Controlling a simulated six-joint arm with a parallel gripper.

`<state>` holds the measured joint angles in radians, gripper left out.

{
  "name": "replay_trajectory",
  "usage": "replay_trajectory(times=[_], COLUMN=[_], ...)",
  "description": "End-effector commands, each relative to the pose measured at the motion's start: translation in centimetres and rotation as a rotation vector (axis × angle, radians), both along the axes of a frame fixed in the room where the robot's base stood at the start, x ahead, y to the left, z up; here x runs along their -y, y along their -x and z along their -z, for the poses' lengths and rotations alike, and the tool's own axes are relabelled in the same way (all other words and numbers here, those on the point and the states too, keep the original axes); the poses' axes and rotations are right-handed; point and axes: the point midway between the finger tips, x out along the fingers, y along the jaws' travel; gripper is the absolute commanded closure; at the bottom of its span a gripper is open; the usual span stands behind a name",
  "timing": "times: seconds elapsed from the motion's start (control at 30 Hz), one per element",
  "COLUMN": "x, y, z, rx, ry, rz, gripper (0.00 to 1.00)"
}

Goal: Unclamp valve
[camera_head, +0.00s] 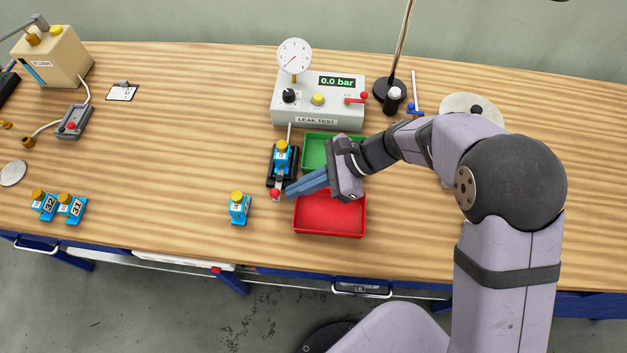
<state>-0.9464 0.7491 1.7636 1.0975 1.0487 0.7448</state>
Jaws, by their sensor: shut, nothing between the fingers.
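A blue valve with a yellow cap (282,156) stands in a black clamp fixture (271,181) in front of the leak tester. A red knob (275,194) shows at the fixture's front end. My gripper (289,191) is shut, its blue fingers pointing left, with the tips right beside the red knob. I cannot tell whether the tips touch the knob. Nothing shows between the fingers. Whether the clamp is closed on the valve is too small to tell.
The leak tester (317,112) reads 0.0 bar. A green tray (313,137) and a red tray (330,233) lie near my gripper. Another blue valve (239,207) stands to the left, with valves 32 (45,205) and 31 (72,208) farther left. The table between is clear.

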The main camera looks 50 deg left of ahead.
Motion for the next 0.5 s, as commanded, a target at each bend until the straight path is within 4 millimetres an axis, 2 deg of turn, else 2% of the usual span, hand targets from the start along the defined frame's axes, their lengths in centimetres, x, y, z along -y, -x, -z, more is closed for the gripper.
replay_trajectory(times=[0.5], x=[-0.42], y=[0.62], z=[-0.11], rx=[0.0], ry=[0.0], rz=[0.001], gripper=[1.0])
